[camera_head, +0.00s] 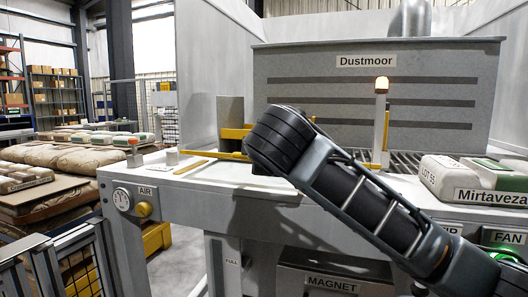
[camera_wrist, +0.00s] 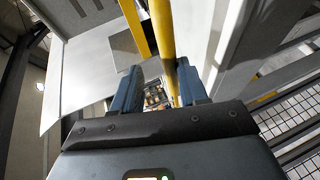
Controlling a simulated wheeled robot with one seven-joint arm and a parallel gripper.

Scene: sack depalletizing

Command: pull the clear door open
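I cannot make out the clear door for certain in either view. In the wrist view, my gripper (camera_wrist: 160,88) is open, with its two blue fingers apart. A yellow bar (camera_wrist: 165,40) runs down from the top edge into the gap between them, closer to the right finger. I cannot tell whether it touches that finger. A second yellow bar (camera_wrist: 135,28) lies to its left. In the head view, my arm reaches from lower right to the bench, and its dark wrist joint hides my gripper. Yellow bar parts (camera_head: 235,133) show just left of the joint.
A grey hood marked Dustmoor (camera_head: 370,85) stands behind the bench (camera_head: 215,185). Stacked sacks (camera_head: 65,157) lie at left. A grey block (camera_head: 230,109) stands beside the wrist joint. Wire fencing (camera_wrist: 290,115) shows right.

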